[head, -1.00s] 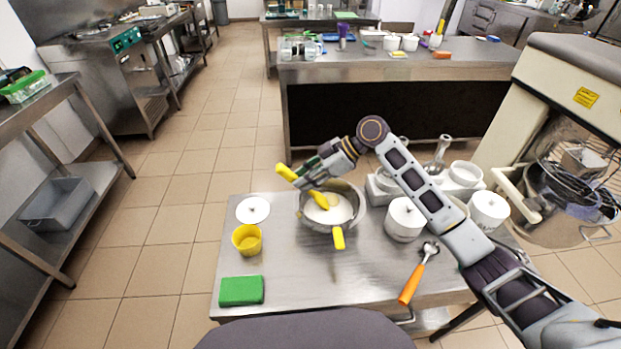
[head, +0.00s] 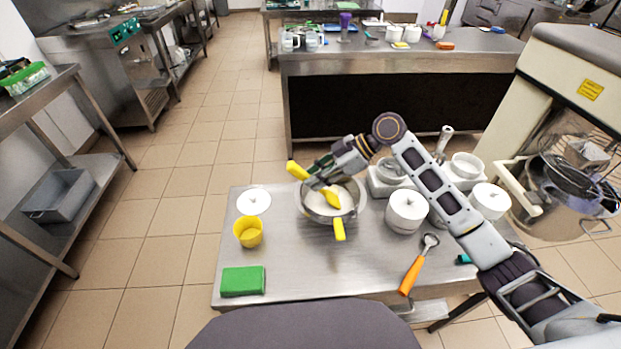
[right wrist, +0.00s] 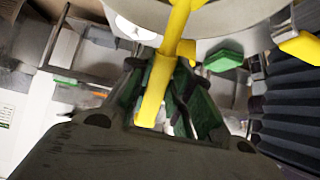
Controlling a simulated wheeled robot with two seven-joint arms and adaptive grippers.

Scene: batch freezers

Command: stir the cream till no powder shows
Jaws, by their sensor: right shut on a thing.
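A metal bowl (head: 351,213) with a yellow handle (head: 339,230) stands on the steel table and holds white cream (head: 316,203). My right gripper (head: 318,183) is above the bowl, shut on a yellow tool (head: 293,168) whose wide yellow end (head: 331,197) is down in the bowl. In the right wrist view the yellow handle (right wrist: 158,88) lies between the green-padded fingers of the gripper (right wrist: 165,95). I cannot tell whether any powder shows on the cream; the gripper and tool hide part of it. My left gripper is not in view.
On the table (head: 310,265) are a yellow cup (head: 248,233), a white lid (head: 253,202), a green block (head: 243,281), an orange-handled scoop (head: 412,273) and white lidded pots (head: 406,212). A mixer (head: 570,90) stands at the right. The table's front middle is clear.

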